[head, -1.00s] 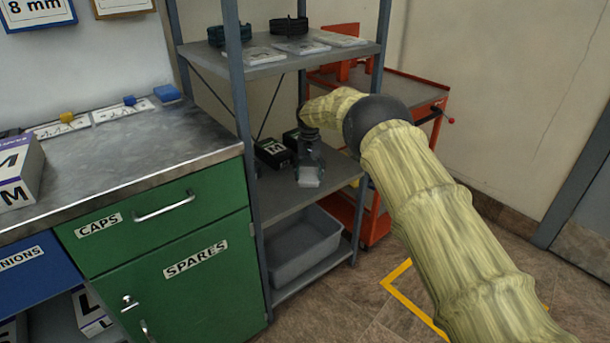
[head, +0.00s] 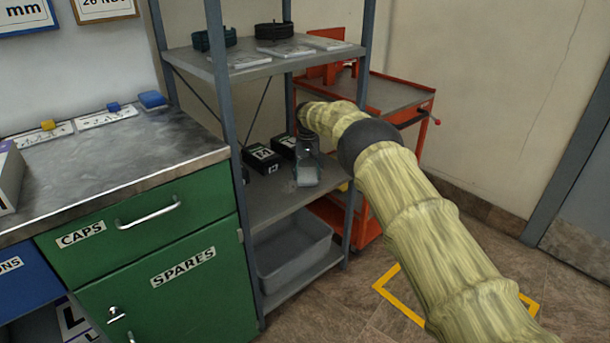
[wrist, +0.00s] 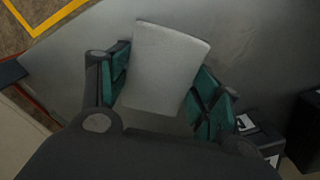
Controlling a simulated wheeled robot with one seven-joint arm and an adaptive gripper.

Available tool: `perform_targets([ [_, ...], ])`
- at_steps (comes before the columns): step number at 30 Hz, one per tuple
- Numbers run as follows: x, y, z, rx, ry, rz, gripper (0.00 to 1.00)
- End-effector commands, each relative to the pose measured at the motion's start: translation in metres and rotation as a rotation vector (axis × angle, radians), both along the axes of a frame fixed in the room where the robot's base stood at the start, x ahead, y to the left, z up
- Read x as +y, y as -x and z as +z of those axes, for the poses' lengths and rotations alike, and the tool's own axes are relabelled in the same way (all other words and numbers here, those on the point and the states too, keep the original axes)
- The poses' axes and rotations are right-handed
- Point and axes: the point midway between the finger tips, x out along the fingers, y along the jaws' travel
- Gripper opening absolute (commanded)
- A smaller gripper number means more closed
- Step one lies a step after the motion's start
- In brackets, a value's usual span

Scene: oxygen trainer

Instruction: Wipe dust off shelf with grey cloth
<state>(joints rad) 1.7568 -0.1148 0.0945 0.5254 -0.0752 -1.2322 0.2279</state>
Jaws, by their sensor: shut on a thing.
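My gripper (wrist: 160,85) is shut on the grey cloth (wrist: 167,65), which sits between its two green-padded fingers in the wrist view. In the head view the grey cloth (head: 307,175) shows below the dark gripper (head: 309,158), at the middle level of the shelf unit. The middle shelf (head: 275,203) is a grey metal board. The cloth is over the shelf; I cannot tell whether it touches it. No dust can be made out clearly on the board.
Black boxes (head: 262,160) stand at the back of the middle shelf. The upper shelf (head: 250,70) is close above, with shelf posts (head: 222,110) at the corners. A grey bin (head: 292,258) sits below. A red trolley (head: 395,95) stands behind. The front of the middle shelf is clear.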

Motion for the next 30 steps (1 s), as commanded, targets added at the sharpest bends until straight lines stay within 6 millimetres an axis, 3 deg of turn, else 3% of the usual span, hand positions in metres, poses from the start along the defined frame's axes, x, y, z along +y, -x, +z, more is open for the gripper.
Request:
perform_targets([
  [30,0.034,0.025,0.001,0.0,0.0,0.001,0.45],
])
